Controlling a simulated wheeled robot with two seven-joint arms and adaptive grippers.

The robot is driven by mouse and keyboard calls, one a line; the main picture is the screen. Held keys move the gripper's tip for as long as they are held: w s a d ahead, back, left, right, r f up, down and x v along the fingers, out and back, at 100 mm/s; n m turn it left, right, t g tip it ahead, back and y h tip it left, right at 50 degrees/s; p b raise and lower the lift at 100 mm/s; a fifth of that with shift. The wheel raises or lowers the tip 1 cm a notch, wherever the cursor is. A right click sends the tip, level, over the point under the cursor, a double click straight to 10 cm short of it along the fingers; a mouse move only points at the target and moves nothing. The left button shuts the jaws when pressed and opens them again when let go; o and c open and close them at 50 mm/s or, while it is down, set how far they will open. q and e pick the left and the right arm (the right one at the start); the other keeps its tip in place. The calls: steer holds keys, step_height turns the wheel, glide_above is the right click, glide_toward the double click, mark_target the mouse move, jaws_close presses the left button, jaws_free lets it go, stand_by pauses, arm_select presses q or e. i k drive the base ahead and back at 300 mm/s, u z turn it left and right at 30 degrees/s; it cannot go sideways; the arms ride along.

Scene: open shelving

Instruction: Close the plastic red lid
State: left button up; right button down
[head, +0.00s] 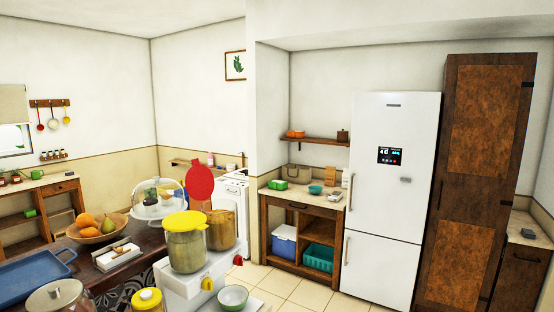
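A red round lid (200,182) stands open and upright above the rear clear container (222,229), which holds something brownish orange. In front of it is a second clear container (187,250), topped by a shut yellow lid (185,221). Both containers sit on a white base (180,289) with a yellow tap (207,284) and a red tap (238,260). The hinge of the red lid is too small to make out. Neither of my grippers shows in this view.
A glass dome (158,198), a fruit bowl (98,231), a blue tray (35,274) and jars (147,300) crowd the dark table left of the base. A small green-white bowl (233,297) is in front. Tiled floor (290,284) lies open toward the fridge (385,220).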

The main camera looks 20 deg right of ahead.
mark_target(199, 180)
steer(key=z, duration=1.25)
steer(key=i, duration=3.3)
steer(key=u, duration=3.35)
